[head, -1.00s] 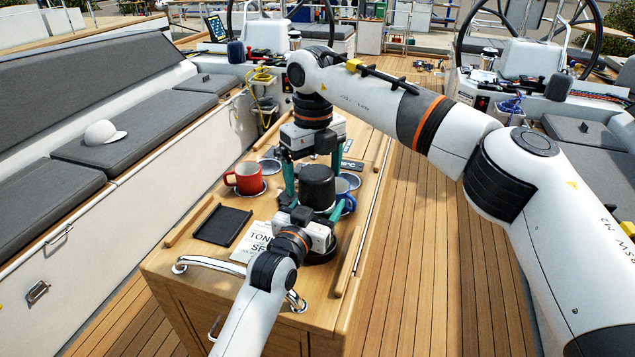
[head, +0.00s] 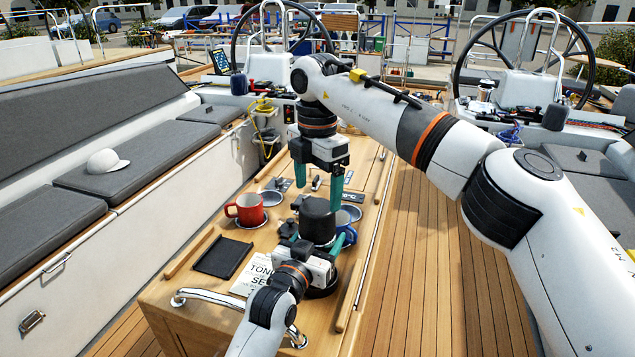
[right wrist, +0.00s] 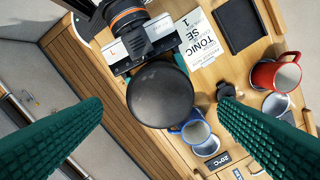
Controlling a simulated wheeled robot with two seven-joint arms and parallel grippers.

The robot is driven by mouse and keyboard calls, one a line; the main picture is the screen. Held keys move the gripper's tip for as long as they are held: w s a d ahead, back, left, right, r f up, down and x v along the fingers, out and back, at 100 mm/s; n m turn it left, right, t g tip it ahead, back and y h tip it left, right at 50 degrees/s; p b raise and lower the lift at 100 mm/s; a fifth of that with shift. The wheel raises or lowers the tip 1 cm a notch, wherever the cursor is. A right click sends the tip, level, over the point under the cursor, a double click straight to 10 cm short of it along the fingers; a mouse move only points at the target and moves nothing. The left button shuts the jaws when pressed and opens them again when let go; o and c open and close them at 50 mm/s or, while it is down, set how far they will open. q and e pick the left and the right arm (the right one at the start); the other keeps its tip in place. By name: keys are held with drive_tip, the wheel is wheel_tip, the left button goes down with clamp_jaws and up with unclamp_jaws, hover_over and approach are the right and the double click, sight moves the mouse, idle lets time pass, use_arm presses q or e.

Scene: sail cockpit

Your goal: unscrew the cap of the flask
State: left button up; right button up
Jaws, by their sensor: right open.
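The flask's wide black cap (head: 318,221) stands upright on the table in the head view; it shows from above as a dark disc in the right wrist view (right wrist: 160,95). The flask's body is mostly hidden under the cap and behind my left gripper. My left gripper (head: 311,246) is low at the flask, its teal fingers on either side of it below the cap, and looks closed around it. My right gripper (head: 318,184) points down above the cap, open and empty, with its fingers apart and clear of the cap.
A blue mug (head: 343,232) stands close right of the flask. A red mug (head: 247,209) is to the left, with a black tray (head: 223,257) nearer. A printed sheet (head: 256,272) lies by my left gripper. A steel handrail (head: 222,294) runs along the table's near edge.

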sight(318, 209)
drive_tip(key=shift+r+m, duration=0.15)
drive_tip(key=shift+m, duration=0.85)
drive_tip(key=shift+f, duration=4)
